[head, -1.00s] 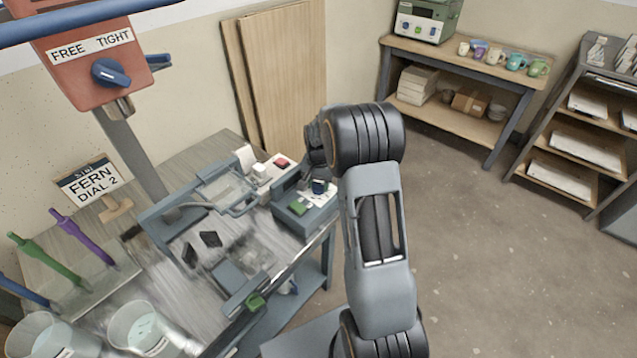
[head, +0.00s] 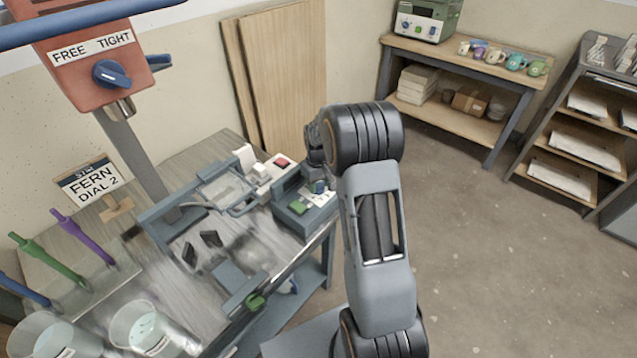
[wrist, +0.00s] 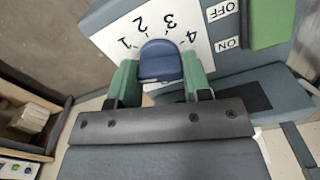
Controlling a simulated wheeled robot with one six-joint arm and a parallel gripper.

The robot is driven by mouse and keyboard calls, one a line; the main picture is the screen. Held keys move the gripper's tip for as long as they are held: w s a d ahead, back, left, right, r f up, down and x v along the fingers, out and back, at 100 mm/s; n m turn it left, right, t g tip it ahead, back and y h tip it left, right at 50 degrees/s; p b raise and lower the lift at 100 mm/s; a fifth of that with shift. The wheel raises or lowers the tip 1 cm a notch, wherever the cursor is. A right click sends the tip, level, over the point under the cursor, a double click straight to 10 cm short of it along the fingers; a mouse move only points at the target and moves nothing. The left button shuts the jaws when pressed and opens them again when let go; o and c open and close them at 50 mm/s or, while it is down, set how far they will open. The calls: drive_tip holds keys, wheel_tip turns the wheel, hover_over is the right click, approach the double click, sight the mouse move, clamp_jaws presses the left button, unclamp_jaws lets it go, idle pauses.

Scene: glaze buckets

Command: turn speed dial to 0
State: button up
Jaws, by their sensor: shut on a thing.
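The speed dial is a blue knob (wrist: 160,62) on a white scale plate (wrist: 113,42) marked 1, 2, 3 and 4 in the wrist view. A 0 mark is not visible. My gripper (wrist: 160,80) has its green fingers on either side of the knob and is shut on it. Which mark the knob points to is hard to tell. In the head view the knob (head: 318,187) is small, on the grey control box (head: 290,222) at the bench's right end, and my arm hides most of the gripper.
A green switch (wrist: 270,20) beside ON and OFF labels is close to the dial. A sign (head: 90,184) reads FERN DIAL 2. A red box (head: 92,65) with a blue FREE/TIGHT knob stands at upper left. Clear buckets (head: 150,330) are at lower left.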

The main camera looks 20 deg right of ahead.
sight(318, 183)
drive_tip(key=shift+n, duration=0.6)
drive_tip(key=o, duration=0.9)
wheel_tip(318, 183, up, 14)
drive_tip(key=shift+f+p, duration=0.1)
drive_tip(key=shift+p, duration=0.35)
idle(0.4)
